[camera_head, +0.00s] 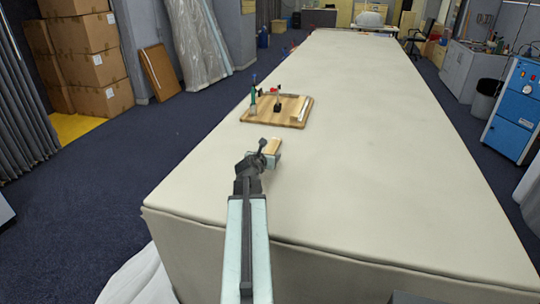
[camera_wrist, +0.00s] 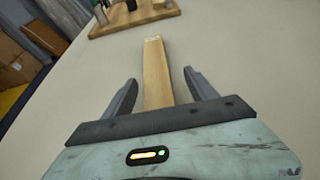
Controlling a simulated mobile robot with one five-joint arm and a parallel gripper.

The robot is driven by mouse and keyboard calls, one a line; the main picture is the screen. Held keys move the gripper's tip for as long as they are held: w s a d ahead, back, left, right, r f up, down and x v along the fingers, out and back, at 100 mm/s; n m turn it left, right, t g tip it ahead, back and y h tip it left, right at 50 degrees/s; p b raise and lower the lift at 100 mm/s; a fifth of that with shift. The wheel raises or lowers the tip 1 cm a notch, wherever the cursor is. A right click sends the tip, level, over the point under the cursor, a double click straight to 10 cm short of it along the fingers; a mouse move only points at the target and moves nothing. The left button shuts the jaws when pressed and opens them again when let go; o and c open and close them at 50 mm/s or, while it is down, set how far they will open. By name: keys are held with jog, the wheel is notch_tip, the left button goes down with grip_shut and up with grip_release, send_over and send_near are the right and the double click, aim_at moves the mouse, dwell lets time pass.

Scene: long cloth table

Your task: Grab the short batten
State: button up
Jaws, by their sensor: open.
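The short batten (camera_wrist: 156,75) is a light wooden strip lying on the cloth table. In the wrist view it runs away from me between the two fingers, and its near end is hidden behind my gripper's body. In the head view only a small part of the batten (camera_head: 272,145) shows beyond my gripper (camera_head: 265,152). My gripper (camera_wrist: 160,90) is open, with one dark finger on each side of the batten. Gaps show between both fingers and the wood. I cannot tell how high the fingers are above the cloth.
A wooden board (camera_head: 290,117) with a green tool (camera_head: 253,97), a dark-based item and a pale strip (camera_head: 304,109) on it lies beyond the batten. The long cloth table (camera_head: 380,160) is clear to the right and beyond. Its left edge is fairly near.

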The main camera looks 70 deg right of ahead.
aim_at(270, 150)
jog(key=x, duration=0.1)
jog(key=b+x, duration=0.1)
jog(key=x, duration=0.3)
jog(key=shift+w+d+r, duration=0.2)
jog(key=shift+w, duration=0.2)
jog(key=shift+a+r, duration=0.1)
grip_shut()
jog(key=shift+r, duration=0.1)
